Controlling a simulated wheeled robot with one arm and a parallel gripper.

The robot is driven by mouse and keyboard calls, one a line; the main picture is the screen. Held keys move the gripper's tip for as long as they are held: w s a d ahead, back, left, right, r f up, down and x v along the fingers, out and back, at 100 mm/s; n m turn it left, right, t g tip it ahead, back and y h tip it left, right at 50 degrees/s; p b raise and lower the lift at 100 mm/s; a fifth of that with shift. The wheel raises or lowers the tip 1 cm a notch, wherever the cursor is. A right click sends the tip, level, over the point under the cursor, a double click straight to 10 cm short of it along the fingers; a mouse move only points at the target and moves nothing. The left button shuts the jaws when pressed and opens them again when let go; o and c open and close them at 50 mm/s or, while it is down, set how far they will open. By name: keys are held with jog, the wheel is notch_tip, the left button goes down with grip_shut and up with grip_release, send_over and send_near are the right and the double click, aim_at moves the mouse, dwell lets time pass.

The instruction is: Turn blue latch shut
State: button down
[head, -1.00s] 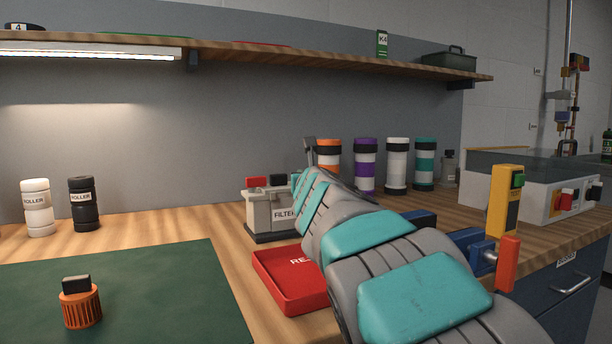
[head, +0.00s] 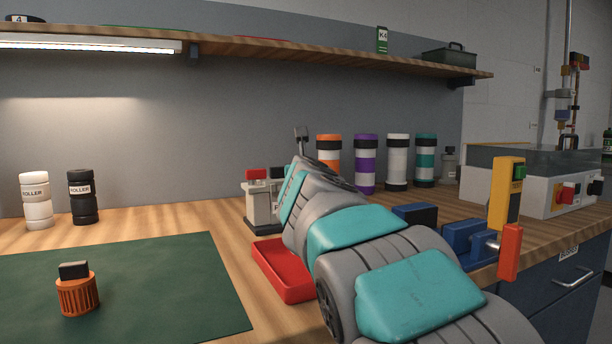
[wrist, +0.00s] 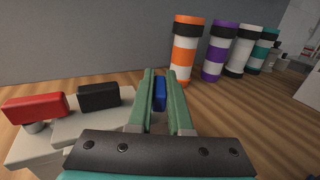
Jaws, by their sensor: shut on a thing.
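The blue latch (wrist: 159,93) shows as a small blue block between the two green fingers of my gripper (wrist: 159,80) in the wrist view. My gripper is shut on it. The latch's lower part and base are hidden by my gripper, so its angle is hard to tell. It stands to the right of a black latch (wrist: 99,96) and a red latch (wrist: 34,107) on the pale filter unit (wrist: 80,127). In the head view my arm covers the right part of the filter unit (head: 262,205), and the blue latch is hidden.
Banded tubes in orange (head: 329,150), purple (head: 365,165), white (head: 397,160) and teal (head: 425,160) stand behind, to the right. A red tray (head: 280,272) lies beside my arm. Blue clamp-like hardware (head: 470,240) sits at the right bench edge. The green mat (head: 150,260) is mostly clear.

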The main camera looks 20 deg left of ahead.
jog(key=shift+a+f+m+t+h+b, duration=0.15)
jog(key=shift+m+t+h+b, duration=0.15)
jog(key=shift+m+h, duration=0.55)
jog(key=shift+a+r+m+t+h+b, duration=0.15)
jog(key=shift+m+h+b, duration=0.25)
jog(key=shift+h, duration=0.75)
jog(key=shift+m+h+p, duration=0.3)
jog(key=shift+m+h, duration=0.85)
jog(key=shift+h, duration=0.55)
jog(key=shift+d+h, duration=0.1)
jog(key=shift+h, duration=0.2)
jog(key=c, duration=0.8)
grip_release()
jog(key=shift+c, duration=0.2)
jog(key=shift+s, duration=0.1)
